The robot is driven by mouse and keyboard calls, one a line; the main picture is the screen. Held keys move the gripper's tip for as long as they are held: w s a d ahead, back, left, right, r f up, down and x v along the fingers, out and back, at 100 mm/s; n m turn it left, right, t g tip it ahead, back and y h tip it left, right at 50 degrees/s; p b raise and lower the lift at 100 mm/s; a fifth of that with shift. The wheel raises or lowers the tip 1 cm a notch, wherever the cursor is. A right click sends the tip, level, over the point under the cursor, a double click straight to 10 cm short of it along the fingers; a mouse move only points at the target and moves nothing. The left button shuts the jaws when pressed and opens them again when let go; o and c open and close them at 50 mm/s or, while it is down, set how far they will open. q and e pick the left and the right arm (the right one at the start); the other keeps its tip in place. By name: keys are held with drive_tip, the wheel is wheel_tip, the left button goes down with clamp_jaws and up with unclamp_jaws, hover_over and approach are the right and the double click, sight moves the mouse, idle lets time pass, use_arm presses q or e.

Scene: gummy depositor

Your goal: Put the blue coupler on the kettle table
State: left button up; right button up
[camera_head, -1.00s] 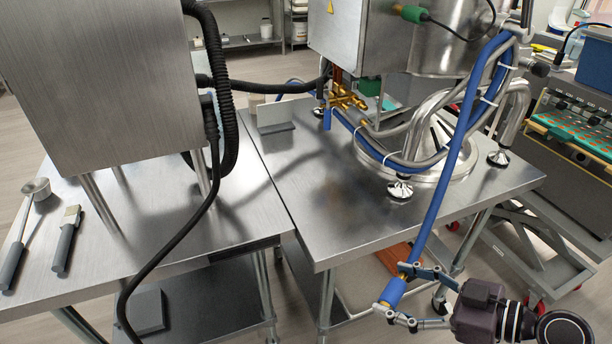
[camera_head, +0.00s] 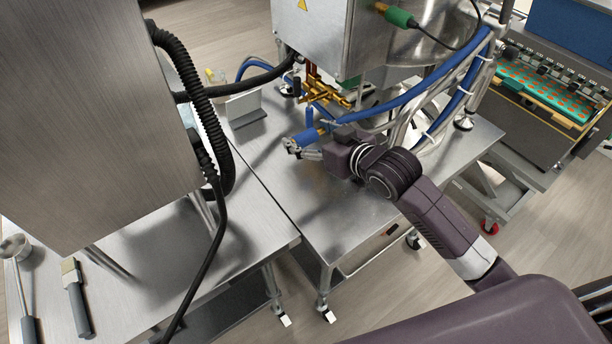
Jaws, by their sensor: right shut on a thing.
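The blue coupler (camera_head: 305,138) is at the end of the blue hose (camera_head: 425,95), above the left part of the kettle table (camera_head: 345,215). My right gripper (camera_head: 302,150) is shut on the coupler, its fingers at the coupler's left end. I cannot tell whether the coupler touches the tabletop. The gripper and arm hide part of the kettle table and the kettle's base. My left gripper is not in view.
Brass valves (camera_head: 325,92) hang under the steel control box (camera_head: 350,40) just behind the coupler. A grey upright plate (camera_head: 244,107) stands at the table's back left. The table's front left is clear. A steel cabinet (camera_head: 85,110) with black hoses stands left.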

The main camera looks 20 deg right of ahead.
drive_tip(key=p, duration=0.1)
hover_over(309, 188)
wheel_tip(309, 188, down, 12)
drive_tip(key=shift+w+f, duration=0.1)
drive_tip(key=shift+f, duration=0.65)
wheel_tip(309, 188, down, 3)
drive_tip(key=shift+f+p, duration=0.2)
drive_tip(key=shift+p, duration=0.15)
drive_tip(key=o, duration=1.2)
drive_tip(key=shift+f, duration=0.1)
